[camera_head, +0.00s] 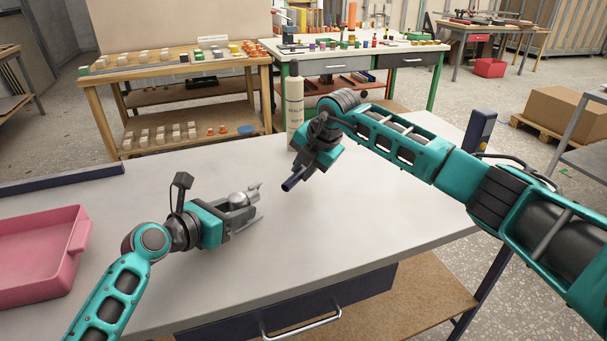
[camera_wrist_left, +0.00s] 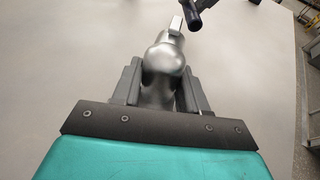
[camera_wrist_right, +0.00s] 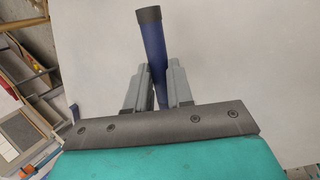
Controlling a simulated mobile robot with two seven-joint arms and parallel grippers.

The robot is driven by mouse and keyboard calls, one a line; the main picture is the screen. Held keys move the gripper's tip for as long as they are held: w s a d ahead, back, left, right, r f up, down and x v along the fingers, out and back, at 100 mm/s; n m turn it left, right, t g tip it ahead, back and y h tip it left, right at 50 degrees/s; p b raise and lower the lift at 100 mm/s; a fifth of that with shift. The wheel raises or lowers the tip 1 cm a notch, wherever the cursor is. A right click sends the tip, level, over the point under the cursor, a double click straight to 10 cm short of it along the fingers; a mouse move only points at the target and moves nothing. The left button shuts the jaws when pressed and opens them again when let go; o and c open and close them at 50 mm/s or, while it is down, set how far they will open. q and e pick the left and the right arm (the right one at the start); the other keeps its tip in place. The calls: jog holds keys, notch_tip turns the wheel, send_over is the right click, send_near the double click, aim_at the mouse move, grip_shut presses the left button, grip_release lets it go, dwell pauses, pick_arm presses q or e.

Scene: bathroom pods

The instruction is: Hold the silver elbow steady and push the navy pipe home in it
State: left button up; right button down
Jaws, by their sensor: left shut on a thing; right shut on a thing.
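My left gripper (camera_head: 250,208) is shut on the silver elbow (camera_head: 240,199) and holds it over the white table. In the left wrist view the elbow (camera_wrist_left: 163,68) sits between the two fingers, with its narrower end pointing away. My right gripper (camera_head: 303,171) is shut on the navy pipe (camera_head: 292,181), to the right of the elbow. The pipe's free end slants down and left toward the elbow. In the right wrist view the pipe (camera_wrist_right: 153,50) sticks out past the fingers and has a dark end. A gap shows between pipe and elbow in the head view.
A pink tray (camera_head: 40,262) stands at the table's left. A cream bottle (camera_head: 294,105) with a dark cap stands behind my right gripper, close to it. The front middle of the white table (camera_head: 290,255) is clear.

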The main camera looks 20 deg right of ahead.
jog(key=m, duration=0.1)
jog(key=w+m+h, duration=0.1)
jog(key=m, duration=0.1)
jog(key=shift+w+d+t, duration=0.15)
jog(key=shift+d+t, duration=0.15)
jog(key=shift+t, duration=0.1)
jog(key=shift+s+a, duration=0.4)
jog(key=shift+a, duration=0.45)
jog(key=shift+s+a, duration=0.4)
jog(key=shift+a, duration=0.5)
jog(key=shift+s+a, duration=0.4)
jog(key=shift+a, duration=0.45)
jog(key=shift+a+r, duration=0.1)
jog(key=shift+a, duration=0.1)
jog(key=shift+s+a, duration=0.15)
jog(key=shift+a, duration=0.15)
jog(key=shift+s+a, duration=0.3)
jog(key=shift+a, duration=0.35)
jog(key=shift+s+a, duration=0.25)
jog(key=shift+a, duration=0.35)
jog(key=c, duration=0.9)
grip_release()
jog(key=shift+d, duration=0.1)
